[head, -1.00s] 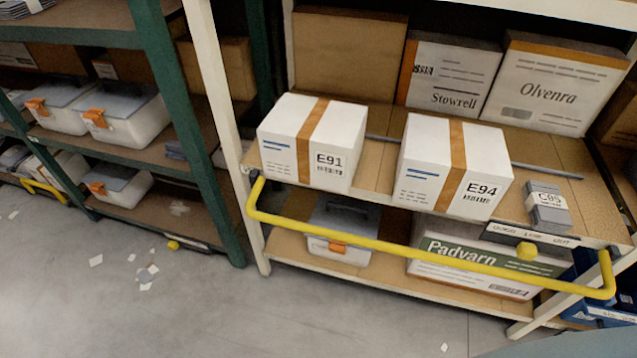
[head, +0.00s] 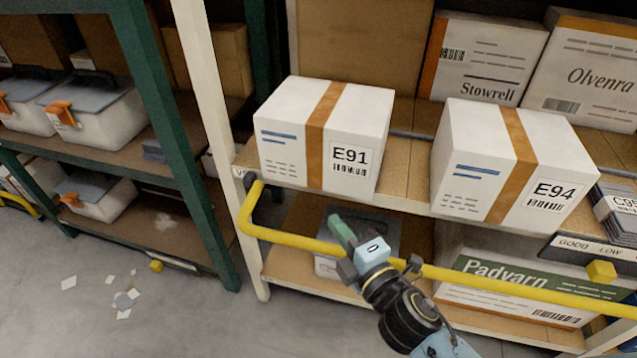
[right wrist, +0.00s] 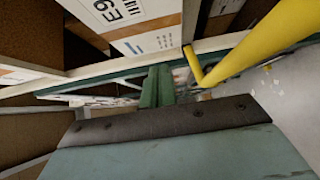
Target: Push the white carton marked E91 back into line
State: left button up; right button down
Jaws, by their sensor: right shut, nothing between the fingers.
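The white carton marked E91 (head: 285,135) has a brown tape band and sits at the left end of the rack's middle shelf, its front at the shelf's front edge. It also shows in the right wrist view (right wrist: 150,25), at the top. My right gripper (head: 338,228) is shut and empty, with green fingertips. In the head view it appears below the carton, near the yellow rail, apart from the carton. Its fingers (right wrist: 157,85) show in the middle of the right wrist view. My left gripper is not in view.
A yellow rail (head: 480,279) runs across the rack front below the middle shelf. The white carton E94 (head: 475,170) stands to the right of E91 with a gap between. Stowrell (head: 490,60) and Olvenra (head: 585,80) cartons stand behind. A white upright (head: 212,110) is at left.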

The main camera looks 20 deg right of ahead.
aim_at(328, 167)
jog(key=w+b, duration=0.1)
jog(key=w, duration=1)
jog(key=shift+w, duration=0.25)
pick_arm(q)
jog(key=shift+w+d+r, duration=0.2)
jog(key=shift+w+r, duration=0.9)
pick_arm(e)
jog(key=shift+w+d, duration=0.25)
jog(key=shift+w, duration=0.05)
